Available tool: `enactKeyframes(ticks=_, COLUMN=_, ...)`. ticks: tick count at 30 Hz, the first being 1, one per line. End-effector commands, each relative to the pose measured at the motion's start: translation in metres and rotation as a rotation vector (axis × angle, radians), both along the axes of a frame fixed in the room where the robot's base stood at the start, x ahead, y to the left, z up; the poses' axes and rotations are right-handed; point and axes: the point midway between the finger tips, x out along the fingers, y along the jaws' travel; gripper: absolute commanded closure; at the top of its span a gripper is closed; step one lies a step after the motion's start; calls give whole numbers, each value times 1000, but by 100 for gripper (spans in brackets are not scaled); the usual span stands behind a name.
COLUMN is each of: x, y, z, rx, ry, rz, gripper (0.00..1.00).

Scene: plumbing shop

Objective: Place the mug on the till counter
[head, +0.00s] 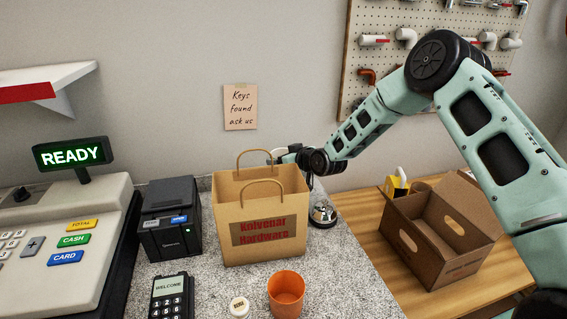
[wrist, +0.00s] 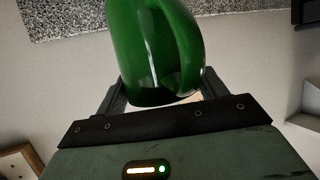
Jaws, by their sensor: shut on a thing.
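A glossy green mug (wrist: 140,50) fills the middle of the wrist view, with its handle on the right side. My gripper (wrist: 163,92) is shut on it, with a finger on either side. In the head view my gripper (head: 292,155) is behind the top right edge of the paper bag. I cannot make out the mug there; the bag seems to hide it. The granite till counter (head: 345,275) runs across the lower middle, and a speckled strip of it (wrist: 75,15) shows at the top of the wrist view.
A cardboard box (head: 430,240) sits on the wooden surface at right. Bare granite lies right of the cup.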

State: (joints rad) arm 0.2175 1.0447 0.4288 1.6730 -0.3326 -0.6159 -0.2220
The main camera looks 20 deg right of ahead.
Motion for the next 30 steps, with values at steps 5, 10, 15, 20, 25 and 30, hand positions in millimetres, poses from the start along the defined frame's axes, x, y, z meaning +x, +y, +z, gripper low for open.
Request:
enactKeyframes(ticks=5, x=0, y=0, z=-15, rx=0, ry=-1, rz=0, gripper=66)
enactKeyframes(ticks=10, x=0, y=0, z=-35, rx=1, ry=-1, rz=0, gripper=66)
enactKeyframes(ticks=15, x=0, y=0, z=-51, rx=0, ry=-1, rz=0, gripper=66)
enactKeyframes(ticks=20, x=1, y=0, z=-60, rx=1, ry=-2, rz=0, gripper=66)
enactKeyframes(ticks=25, x=1, y=0, z=-64, rx=0, ry=-3, rz=0, gripper=66)
enactKeyframes(ticks=30, x=1, y=0, z=-64, rx=0, ry=-3, rz=0, gripper=66)
